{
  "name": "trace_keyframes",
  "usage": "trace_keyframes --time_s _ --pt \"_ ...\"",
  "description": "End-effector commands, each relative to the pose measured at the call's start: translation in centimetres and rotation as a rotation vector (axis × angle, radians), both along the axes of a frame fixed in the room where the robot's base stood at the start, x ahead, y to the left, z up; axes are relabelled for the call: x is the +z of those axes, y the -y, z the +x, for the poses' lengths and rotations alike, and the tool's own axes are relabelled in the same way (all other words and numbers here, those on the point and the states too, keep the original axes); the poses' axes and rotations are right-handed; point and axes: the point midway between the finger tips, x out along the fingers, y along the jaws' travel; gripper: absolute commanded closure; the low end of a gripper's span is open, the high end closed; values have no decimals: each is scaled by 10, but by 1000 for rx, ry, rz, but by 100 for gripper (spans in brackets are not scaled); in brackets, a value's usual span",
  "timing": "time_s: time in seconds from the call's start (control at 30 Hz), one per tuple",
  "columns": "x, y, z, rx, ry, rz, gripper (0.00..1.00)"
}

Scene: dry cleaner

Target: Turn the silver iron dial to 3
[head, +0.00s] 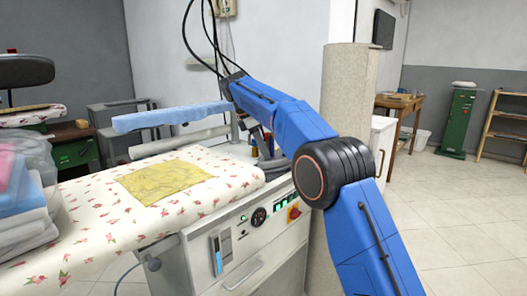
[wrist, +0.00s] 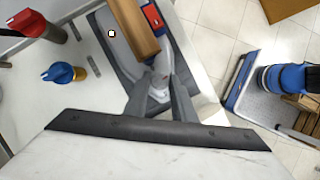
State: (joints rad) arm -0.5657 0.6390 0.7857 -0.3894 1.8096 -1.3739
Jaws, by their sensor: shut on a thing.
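In the wrist view the iron (wrist: 116,47) rests on a dark grey pad (wrist: 103,22). It has a grey body, a brown handle (wrist: 133,30) and a red part near the handle. My gripper (wrist: 160,90) reaches in at the iron's end, its two dark fingers closed on a small pale grey part (wrist: 158,76), which looks like the silver dial. The fingers hide much of it, and no numbers or pointer can be read. In the head view my blue arm hides most of the iron and the gripper.
In the head view the floral ironing board (head: 95,225) carries a yellow cloth (head: 165,181). A beige column (head: 346,105) stands close to my arm.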

Motion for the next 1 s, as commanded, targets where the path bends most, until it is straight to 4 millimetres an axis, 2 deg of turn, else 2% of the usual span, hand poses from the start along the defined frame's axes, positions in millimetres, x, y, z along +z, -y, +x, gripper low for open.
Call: trace_keyframes --time_s 0.3,0.83,0.87,1.0 --pt "1 0 1 -110 2 1 99" --pt "0 0 1 -129 2 0 99" --pt "0 0 1 -129 2 0 70" --pt "0 0 1 -129 2 0 70"
